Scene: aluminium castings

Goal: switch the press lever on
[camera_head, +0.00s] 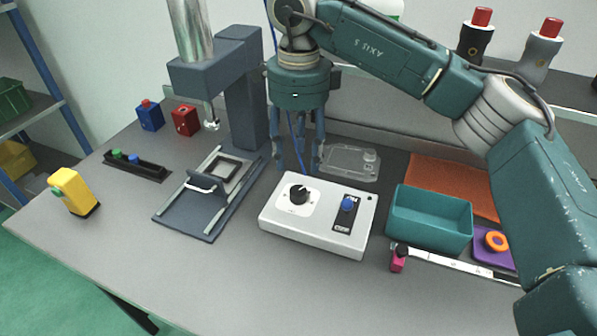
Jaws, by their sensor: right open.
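A white control box (314,236) sits at the middle of the table. It carries a black rotary knob (298,194) and a small lever with a blue ball tip (348,204) on a black plate at its right. I cannot read the lever's marks. A dark blue press (243,90) stands behind and to the left. Its slide plate (186,217) with a white handle lies in front. My right gripper (298,160) points down, open and empty, just behind the control box, to the left of the lever and apart from it. My left gripper is out of view.
A teal bin (432,218) stands right of the box, with a pink-and-black item (398,258) in front. A clear tray (350,161) lies behind the box. A yellow device (74,192) stands at the left. The table front is clear.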

